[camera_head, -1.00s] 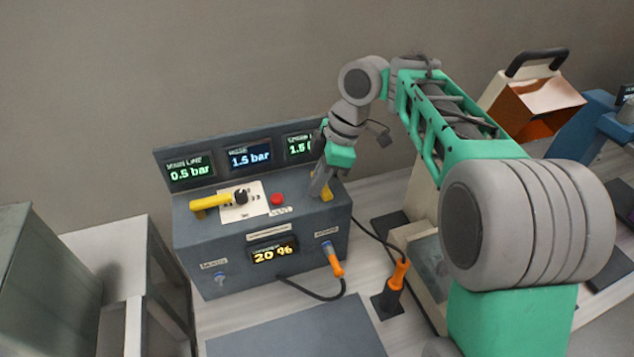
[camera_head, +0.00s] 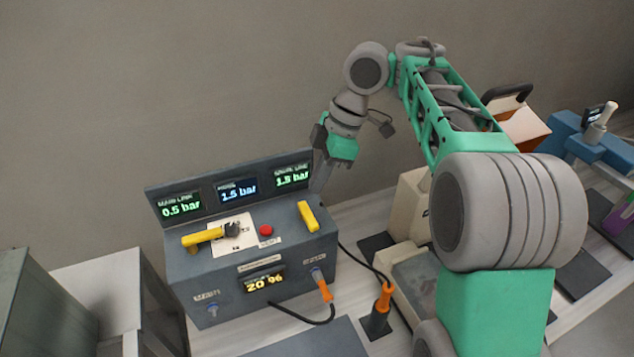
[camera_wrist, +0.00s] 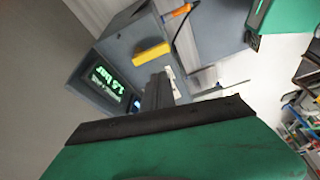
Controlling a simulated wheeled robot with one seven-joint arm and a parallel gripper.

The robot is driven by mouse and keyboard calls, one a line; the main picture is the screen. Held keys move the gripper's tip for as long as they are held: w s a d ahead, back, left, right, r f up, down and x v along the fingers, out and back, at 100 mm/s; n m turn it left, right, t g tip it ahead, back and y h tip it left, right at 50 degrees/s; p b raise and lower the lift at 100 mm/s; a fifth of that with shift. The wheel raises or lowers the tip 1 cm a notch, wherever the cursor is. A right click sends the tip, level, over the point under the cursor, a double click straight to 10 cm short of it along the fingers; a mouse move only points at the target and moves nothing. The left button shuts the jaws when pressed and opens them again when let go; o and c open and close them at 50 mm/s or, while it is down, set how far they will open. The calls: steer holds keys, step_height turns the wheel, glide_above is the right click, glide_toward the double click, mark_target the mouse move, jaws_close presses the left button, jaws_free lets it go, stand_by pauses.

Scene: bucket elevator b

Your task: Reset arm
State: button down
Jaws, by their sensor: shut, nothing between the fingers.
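My gripper (camera_head: 321,172) is shut and empty. In the head view it hangs just right of and above the control box (camera_head: 215,272), near the right end of its display panel. The box top carries a yellow-handled lever (camera_head: 203,236), a red button (camera_head: 265,230) and a yellow handle (camera_head: 308,216) at the right. In the wrist view the shut fingers (camera_wrist: 158,92) show above the dark edge of my green gripper body, with the yellow handle (camera_wrist: 152,53) beyond them. The gripper looks clear of the handle.
Three displays read 0.5, 1.5 and 1.5 bar; a lower one (camera_head: 265,283) reads 20 %. An orange-handled tool (camera_head: 383,298) stands right of the box with a cable nearby. A beige machine (camera_head: 412,205) and a blue device (camera_head: 590,140) stand further right. A grey cabinet stands left.

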steer(key=s+d+f+m+t+h+b, duration=0.1)
steer(key=s+d+f+m, duration=0.2)
steer(key=m, duration=0.3)
steer(key=s+d+f+m+t+h+b, duration=0.1)
steer(key=s+d+f+m+t+b, duration=0.1)
steer(key=s+d+f+m, duration=0.2)
steer(key=s+d+f+m+t+h+b, duration=0.1)
steer(key=s+d+f+m, duration=0.3)
steer(key=m, duration=0.5)
steer(key=shift+s+d+m+t+h, duration=0.2)
steer(key=shift+s+d+t, duration=0.1)
steer(key=shift+s+d, duration=0.4)
steer(key=shift+s+d+m+t+h, duration=0.25)
steer(key=shift+s+d, duration=0.25)
steer(key=shift+d, duration=0.3)
